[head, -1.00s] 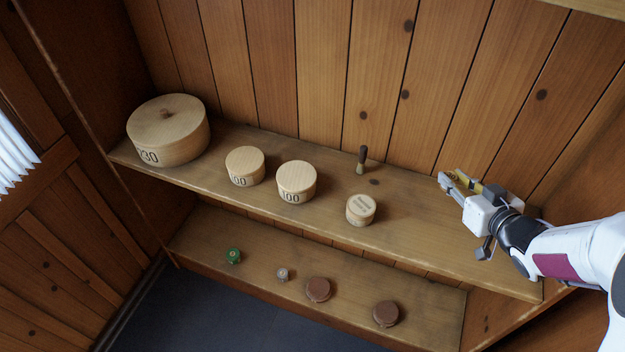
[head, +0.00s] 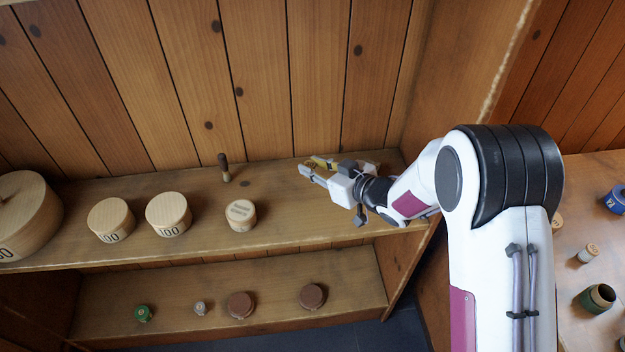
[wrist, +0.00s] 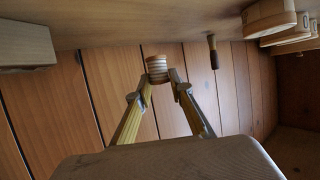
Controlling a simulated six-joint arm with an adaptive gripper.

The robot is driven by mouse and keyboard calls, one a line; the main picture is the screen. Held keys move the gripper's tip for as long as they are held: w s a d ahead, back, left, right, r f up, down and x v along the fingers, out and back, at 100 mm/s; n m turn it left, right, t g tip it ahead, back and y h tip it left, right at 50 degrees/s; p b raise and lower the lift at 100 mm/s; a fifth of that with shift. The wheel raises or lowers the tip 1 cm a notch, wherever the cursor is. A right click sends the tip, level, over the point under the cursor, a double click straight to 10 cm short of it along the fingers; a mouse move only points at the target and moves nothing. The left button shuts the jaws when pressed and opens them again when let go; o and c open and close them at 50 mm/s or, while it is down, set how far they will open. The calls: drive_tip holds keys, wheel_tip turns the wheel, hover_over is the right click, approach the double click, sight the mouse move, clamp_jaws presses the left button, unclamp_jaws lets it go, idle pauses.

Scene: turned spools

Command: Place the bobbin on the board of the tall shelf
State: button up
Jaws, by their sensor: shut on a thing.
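My gripper (head: 309,166) is over the right part of the upper board (head: 285,225) of the wooden shelf, close to the plank back wall. In the wrist view my gripper (wrist: 157,92) is shut on the bobbin (wrist: 157,68), a small banded tan and pale cylinder at the fingertips. In that view the board (wrist: 120,25) runs along the top of the picture, and the bobbin's end is close to its edge line. I cannot tell whether they touch. In the head view the bobbin is too small and too hidden by the fingers to make out.
Round wooden boxes (head: 168,213) and a dark-handled tool (head: 224,168) stand left of my gripper. The lower board (head: 260,285) holds a green spool (head: 143,313) and brown round lids (head: 312,296). A blue spool (head: 616,199) and a dark green one (head: 598,298) are at far right.

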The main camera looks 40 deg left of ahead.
drive_tip(key=shift+f, duration=0.75)
drive_tip(key=shift+f, duration=1.9)
drive_tip(key=shift+f, duration=0.1)
drive_tip(key=o, duration=0.8)
drive_tip(key=shift+o, duration=0.2)
drive_tip(key=shift+d+r, duration=0.15)
drive_tip(key=shift+r, duration=0.05)
drive_tip(key=shift+v, duration=5.85)
